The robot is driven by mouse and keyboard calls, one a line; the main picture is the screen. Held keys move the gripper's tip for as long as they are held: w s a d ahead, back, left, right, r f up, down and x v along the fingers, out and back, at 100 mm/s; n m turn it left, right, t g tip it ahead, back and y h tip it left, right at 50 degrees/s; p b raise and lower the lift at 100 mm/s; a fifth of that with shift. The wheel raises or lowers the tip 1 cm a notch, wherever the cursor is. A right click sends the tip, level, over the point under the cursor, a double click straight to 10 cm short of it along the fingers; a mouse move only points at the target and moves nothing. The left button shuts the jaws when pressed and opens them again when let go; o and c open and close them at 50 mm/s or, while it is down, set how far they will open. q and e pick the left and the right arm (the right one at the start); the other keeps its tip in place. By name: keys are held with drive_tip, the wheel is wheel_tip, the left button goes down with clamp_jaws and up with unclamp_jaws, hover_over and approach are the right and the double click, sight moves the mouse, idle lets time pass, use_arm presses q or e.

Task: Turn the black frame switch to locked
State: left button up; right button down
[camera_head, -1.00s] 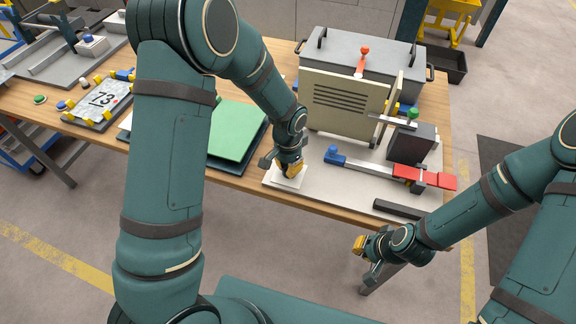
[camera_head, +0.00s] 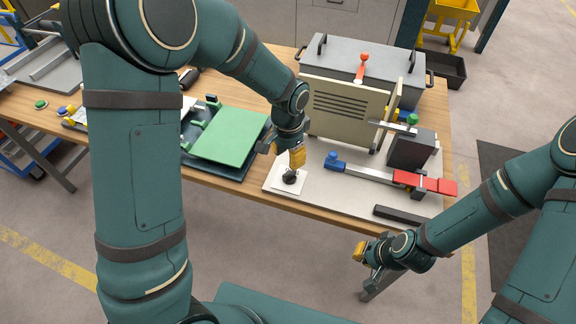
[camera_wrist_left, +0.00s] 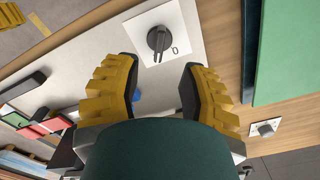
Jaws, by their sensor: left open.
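The black frame switch (camera_head: 290,176) is a round black knob on a square white plate (camera_head: 284,187) at the table's front edge. In the left wrist view the knob (camera_wrist_left: 158,40) shows a raised bar lying roughly up and down the picture, with a small printed mark beside it on the white plate (camera_wrist_left: 190,22). My left gripper (camera_head: 285,156) is open and empty, just above and behind the knob, apart from it. Its two yellow fingers (camera_wrist_left: 158,78) are spread wide in the wrist view. My right gripper (camera_head: 366,262) hangs in front of the table; its jaw opening is unclear.
A beige vented panel (camera_head: 342,107) stands behind the switch on the grey base plate. A blue-ended bar (camera_head: 360,170) and red handle (camera_head: 425,182) lie to the right. A green sheet (camera_head: 228,137) lies to the left. Floor in front is clear.

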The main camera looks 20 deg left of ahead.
sight(288, 173)
use_arm(q)
drive_tip(key=shift+r, duration=2.1)
drive_tip(key=shift+s+f, duration=0.1)
